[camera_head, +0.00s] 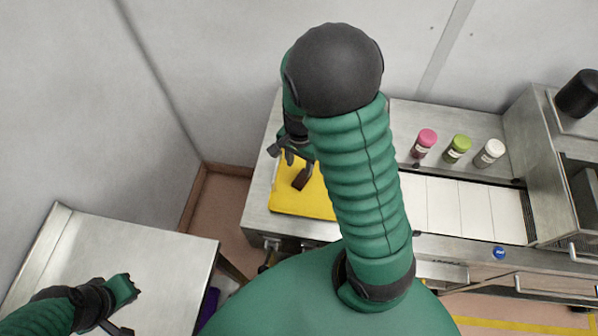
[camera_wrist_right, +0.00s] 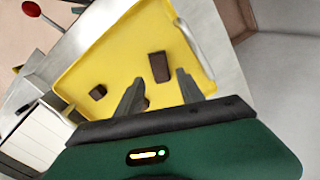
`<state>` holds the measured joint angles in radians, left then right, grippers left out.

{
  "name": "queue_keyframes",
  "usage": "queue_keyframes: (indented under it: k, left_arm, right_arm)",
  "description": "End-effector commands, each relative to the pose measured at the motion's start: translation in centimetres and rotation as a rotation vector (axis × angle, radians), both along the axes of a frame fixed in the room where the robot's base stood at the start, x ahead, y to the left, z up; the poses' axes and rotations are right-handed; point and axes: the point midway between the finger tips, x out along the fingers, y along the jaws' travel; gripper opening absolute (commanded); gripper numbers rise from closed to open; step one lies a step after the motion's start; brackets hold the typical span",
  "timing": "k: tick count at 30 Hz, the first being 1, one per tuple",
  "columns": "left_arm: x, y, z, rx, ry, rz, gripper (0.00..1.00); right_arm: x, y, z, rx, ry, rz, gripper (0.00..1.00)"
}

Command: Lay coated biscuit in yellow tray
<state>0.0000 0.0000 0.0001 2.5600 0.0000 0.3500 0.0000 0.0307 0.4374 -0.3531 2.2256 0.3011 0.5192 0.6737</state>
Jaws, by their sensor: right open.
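The yellow tray (camera_head: 308,203) lies on the steel counter left of my right arm, which hides part of it. The tray fills the middle of the wrist view (camera_wrist_right: 115,62). A dark brown coated biscuit (camera_wrist_right: 160,67) lies in the tray just beyond my right fingertips; it also shows in the head view (camera_head: 302,178). Another brown piece (camera_wrist_right: 98,92) lies further left in the tray. A third (camera_wrist_right: 146,103) is mostly hidden by a finger. My right gripper (camera_wrist_right: 161,76) is open above the tray. My left gripper (camera_head: 124,308) is over the steel table at lower left; its jaw state is unclear.
Pink (camera_head: 425,142), green (camera_head: 457,148) and white (camera_head: 489,153) capped jars stand at the back of the counter. White panels (camera_head: 461,207) lie right of my arm. The left steel table (camera_head: 140,255) looks clear, with a floor gap between it and the counter.

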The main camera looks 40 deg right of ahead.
Motion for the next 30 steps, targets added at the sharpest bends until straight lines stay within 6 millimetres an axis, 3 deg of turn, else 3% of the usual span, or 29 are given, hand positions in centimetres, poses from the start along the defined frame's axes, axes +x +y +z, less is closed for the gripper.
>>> queue_keyframes:
  k: [3,8,11,15,18,25,29,30]
  left_arm:
    - [0.0,0.0,0.3,0.000,0.000,0.000,0.00]
    - [0.0,0.0,0.3,0.000,0.000,0.000,0.00]
    - [0.0,0.0,0.3,0.000,0.000,0.000,0.00]
    - [0.0,0.0,0.3,0.000,0.000,0.000,0.00]
    - [0.0,0.0,0.3,0.000,0.000,0.000,0.00]
    - [0.0,0.0,0.2,0.000,0.000,0.000,0.00]
    - [0.0,0.0,-2.7,0.000,0.000,0.000,0.00]
    - [0.0,0.0,-3.4,0.000,0.000,0.000,0.00]
  right_arm:
    - [0.1,0.0,2.7,0.000,-0.003,0.003,0.45]
    - [0.0,0.6,4.4,0.000,-0.008,0.049,0.45]
    - [-0.6,4.2,5.1,-0.009,-0.062,0.388,0.45]
    - [-2.2,9.7,6.3,-0.095,-0.168,1.031,0.45]
    - [-2.8,11.3,6.6,-0.146,-0.198,1.262,0.45]
    - [-2.8,11.5,6.4,-0.150,-0.199,1.289,0.45]
    - [-2.8,11.5,3.6,-0.149,-0.198,1.286,0.44]
    - [-2.8,11.5,2.8,-0.149,-0.198,1.286,0.38]
